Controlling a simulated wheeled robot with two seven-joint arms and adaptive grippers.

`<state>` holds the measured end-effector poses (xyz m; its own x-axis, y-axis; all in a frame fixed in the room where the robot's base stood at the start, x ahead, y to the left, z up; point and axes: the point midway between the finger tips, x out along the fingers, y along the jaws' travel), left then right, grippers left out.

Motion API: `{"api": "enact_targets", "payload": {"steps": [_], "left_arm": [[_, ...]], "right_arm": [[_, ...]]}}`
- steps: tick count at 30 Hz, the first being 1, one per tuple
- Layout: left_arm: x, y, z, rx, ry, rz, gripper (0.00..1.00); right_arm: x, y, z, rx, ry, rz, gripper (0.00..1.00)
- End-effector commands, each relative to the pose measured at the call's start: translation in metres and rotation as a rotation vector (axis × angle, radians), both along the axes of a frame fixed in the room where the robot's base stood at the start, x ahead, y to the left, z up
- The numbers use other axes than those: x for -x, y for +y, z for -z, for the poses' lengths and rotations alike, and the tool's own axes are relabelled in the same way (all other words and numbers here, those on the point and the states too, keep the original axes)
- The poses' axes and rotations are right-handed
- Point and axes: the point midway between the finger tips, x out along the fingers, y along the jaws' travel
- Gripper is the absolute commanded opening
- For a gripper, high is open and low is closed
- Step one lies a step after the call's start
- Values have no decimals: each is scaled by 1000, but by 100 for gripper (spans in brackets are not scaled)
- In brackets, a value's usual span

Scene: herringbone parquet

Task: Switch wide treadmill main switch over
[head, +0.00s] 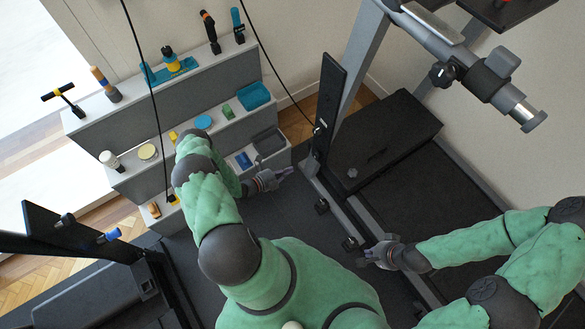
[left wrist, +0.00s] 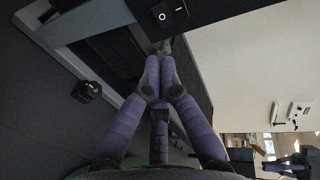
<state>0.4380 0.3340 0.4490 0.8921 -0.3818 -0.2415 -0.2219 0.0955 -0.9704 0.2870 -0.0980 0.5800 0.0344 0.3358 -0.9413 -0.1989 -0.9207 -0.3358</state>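The wide treadmill (head: 415,160), with a dark deck and grey frame, stands at the right of the head view. Its main switch (left wrist: 170,12) shows in the left wrist view as a black rocker with white I and O marks on a black panel. The rocker's tilt is hard to read. My left gripper (left wrist: 162,58) has its purple-banded fingers together and empty, tips just below the switch in that view, apparently not touching it. In the head view my left gripper (head: 284,173) is beside the treadmill's front end. My right gripper (head: 370,258) hangs near the side rail, its fingers too small to judge.
A grey stepped shelf (head: 110,125) with small tools and containers stands left of my left gripper. Black cables (head: 272,65) hang nearby. Knobs (head: 322,206) stick out along the treadmill frame. Another dark machine (head: 90,280) fills the lower left. Dark floor lies between.

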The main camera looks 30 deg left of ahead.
Motion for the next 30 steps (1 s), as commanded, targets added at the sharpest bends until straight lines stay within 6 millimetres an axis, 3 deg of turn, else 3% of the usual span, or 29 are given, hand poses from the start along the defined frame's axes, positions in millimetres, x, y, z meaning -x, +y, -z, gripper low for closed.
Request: {"api": "enact_targets", "payload": {"steps": [12,18,30], "left_arm": [[-69,-31,22,-1,-1,4,0],[-94,-42,28,0,0,2,0],[-108,-47,30,0,1,0,0]], "right_arm": [[0,0,28,0,1,0,0],[0,0,40,0,1,0,0],[0,0,44,0,0,0,0]]}}
